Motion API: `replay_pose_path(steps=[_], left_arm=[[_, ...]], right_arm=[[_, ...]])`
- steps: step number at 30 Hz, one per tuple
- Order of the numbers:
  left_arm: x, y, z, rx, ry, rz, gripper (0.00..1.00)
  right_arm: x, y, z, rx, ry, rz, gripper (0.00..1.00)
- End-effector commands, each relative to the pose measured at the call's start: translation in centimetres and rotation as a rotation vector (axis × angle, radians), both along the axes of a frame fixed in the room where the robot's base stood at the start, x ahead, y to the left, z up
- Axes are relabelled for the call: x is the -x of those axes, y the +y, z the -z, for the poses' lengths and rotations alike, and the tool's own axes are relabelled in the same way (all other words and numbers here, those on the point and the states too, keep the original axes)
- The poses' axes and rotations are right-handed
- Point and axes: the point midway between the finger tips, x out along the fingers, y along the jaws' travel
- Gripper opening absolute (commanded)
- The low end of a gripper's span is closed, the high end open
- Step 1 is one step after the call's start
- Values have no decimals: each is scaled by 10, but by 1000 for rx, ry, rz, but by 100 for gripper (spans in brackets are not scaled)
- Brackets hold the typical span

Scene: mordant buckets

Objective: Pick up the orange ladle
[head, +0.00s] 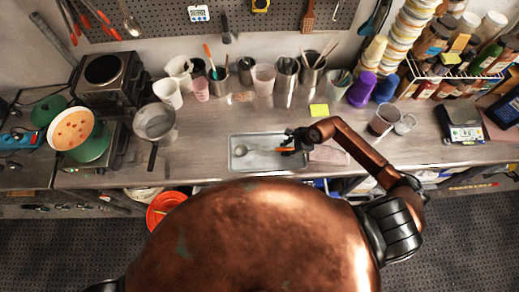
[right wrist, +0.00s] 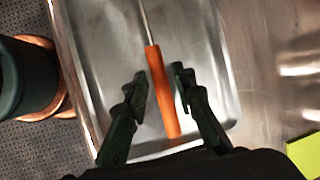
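The orange ladle lies in a shallow metal tray (head: 262,140) on the steel counter. Its round bowl (head: 240,150) is at the tray's left and its orange handle (head: 284,149) points right. My right gripper (head: 298,141) is at the handle end, over the tray's right part. In the right wrist view the orange handle (right wrist: 162,92) runs between the two dark fingers of my right gripper (right wrist: 159,78). The fingers are apart, one on each side, with no clear grip on it. I cannot tell how far above the tray floor they are. My left gripper is not in view.
Cups and utensil holders (head: 286,75) line the back of the counter. A yellow note (head: 319,110) lies behind the tray. A saucepan (head: 154,122) stands left, a scale (head: 462,125) right. An orange bucket (head: 163,208) is below the counter's front edge.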

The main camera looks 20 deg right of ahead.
Motion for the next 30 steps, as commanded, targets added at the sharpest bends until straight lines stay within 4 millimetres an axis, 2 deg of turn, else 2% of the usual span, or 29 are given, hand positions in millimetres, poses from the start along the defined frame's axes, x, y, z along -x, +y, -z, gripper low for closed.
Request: replay_pose_path(steps=[6, 17, 30], left_arm=[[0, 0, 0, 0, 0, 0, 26], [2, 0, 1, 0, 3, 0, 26], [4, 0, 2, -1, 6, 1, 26]], right_arm=[[0, 1, 3, 1, 1, -1, 24], [0, 0, 3, 3, 2, 0, 0], [0, -1, 1, 4, 1, 0, 0]])
